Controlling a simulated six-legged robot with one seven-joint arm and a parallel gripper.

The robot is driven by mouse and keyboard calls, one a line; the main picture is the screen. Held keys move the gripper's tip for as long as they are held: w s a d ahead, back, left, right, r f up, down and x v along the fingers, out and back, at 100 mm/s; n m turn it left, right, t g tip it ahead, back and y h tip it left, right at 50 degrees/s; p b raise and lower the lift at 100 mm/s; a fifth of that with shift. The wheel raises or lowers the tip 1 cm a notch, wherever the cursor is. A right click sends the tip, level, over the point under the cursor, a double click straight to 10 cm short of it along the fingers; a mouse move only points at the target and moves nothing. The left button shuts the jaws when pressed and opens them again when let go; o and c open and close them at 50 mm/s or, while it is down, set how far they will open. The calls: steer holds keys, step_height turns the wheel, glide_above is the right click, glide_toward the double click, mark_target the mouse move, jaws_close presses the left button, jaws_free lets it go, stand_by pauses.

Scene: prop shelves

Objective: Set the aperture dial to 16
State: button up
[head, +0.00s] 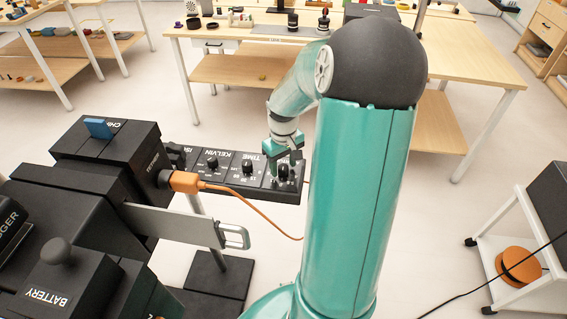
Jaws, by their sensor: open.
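A black dial panel (230,176) carries a row of knobs with labels reading KELVIN, TIME and one partly cut off at the left. The rightmost dial (284,172) sits at the panel's right end; its label is mostly hidden by my gripper, so I cannot read it as aperture. My gripper (285,160) is teal, points down and is right over this dial, with its fingers around or just above it. It is open. I cannot tell whether the fingers touch the knob. The dial's pointer and numbers are too small to read.
An orange plug (184,181) with an orange cable is in the black box left of the panel. A metal handle (233,236) juts out in front. A battery box (60,290) is at lower left. A wooden table (450,62) stands behind; a white cart (520,265) is at right.

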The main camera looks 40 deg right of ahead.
steer(key=c, duration=1)
steer(key=shift+m, duration=0.4)
steer(key=m, duration=0.2)
steer(key=shift+w+m, duration=0.1)
steer(key=shift+m, duration=0.3)
steer(key=m, duration=0.4)
steer(key=shift+m, duration=0.3)
steer(key=m, duration=0.4)
steer(key=shift+m, duration=1.8)
